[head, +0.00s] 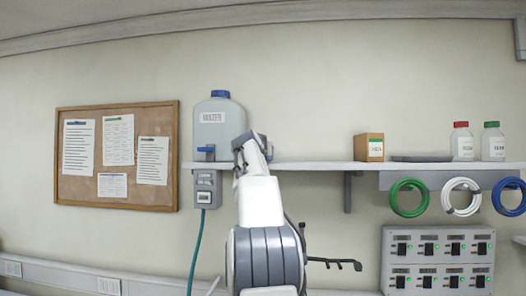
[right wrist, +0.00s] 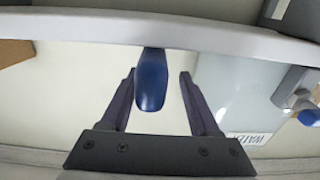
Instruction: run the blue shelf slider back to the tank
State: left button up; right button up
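The blue shelf slider (right wrist: 152,80) shows in the right wrist view at the shelf's edge. My right gripper (right wrist: 160,84) is open, with one finger on each side of the slider and a gap to both. In the head view my right gripper (head: 252,142) is at the shelf, just right of the tank, and hides most of the slider's place. The tank (head: 221,135) is grey with a blue cap and a WATER label. It also shows in the right wrist view (right wrist: 222,85), upside down on the right. My left gripper is not in view.
The shelf (head: 315,166) bears a brown box (head: 369,147), a flat dark tray (head: 422,158) and two bottles at right. The shelf is bare between my gripper and the box. A blue-handled valve (head: 206,149) sits at the tank's left, above a green hose (head: 196,250).

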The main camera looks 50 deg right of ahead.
jog(key=shift+s+d, duration=0.1)
jog(key=shift+s, duration=0.1)
jog(key=shift+s+a+f+b, duration=0.15)
jog(key=shift+s+a+b, duration=0.05)
jog(key=shift+a+b, duration=0.25)
jog(key=b+v, duration=0.5)
jog(key=v, duration=0.4)
jog(key=shift+a+b, duration=0.2)
jog(key=shift+b, duration=0.2)
jog(key=shift+s, duration=0.15)
